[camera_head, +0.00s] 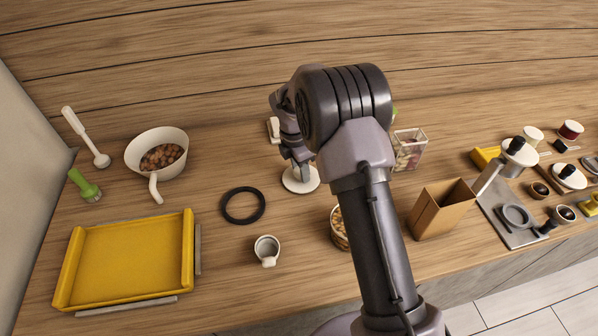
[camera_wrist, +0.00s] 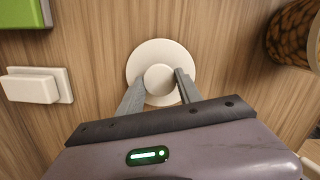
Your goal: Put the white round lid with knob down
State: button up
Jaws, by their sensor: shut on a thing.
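The white round lid with knob (camera_head: 301,181) is under my gripper (camera_head: 299,171), near the middle of the wooden counter. In the wrist view the lid (camera_wrist: 143,62) shows from above as a white disc with a round knob at its centre. The two fingers of my gripper (camera_wrist: 158,84) are shut on the knob, one on each side. The lid looks level and at or very near the counter surface; I cannot tell whether it touches. My arm hides part of the counter to the right of the lid.
A black ring (camera_head: 243,221) lies left of the lid, with a small cup (camera_head: 267,249) in front. A white bowl of brown pieces (camera_head: 133,155) and a yellow tray (camera_head: 68,272) are further left. A white block (camera_wrist: 30,86) and a green thing (camera_wrist: 22,12) lie nearby.

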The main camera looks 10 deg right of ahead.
jog(key=shift+r, duration=0.15)
jog(key=o, duration=1.3)
jog(key=shift+f, duration=0.2)
jog(key=shift+o, duration=0.2)
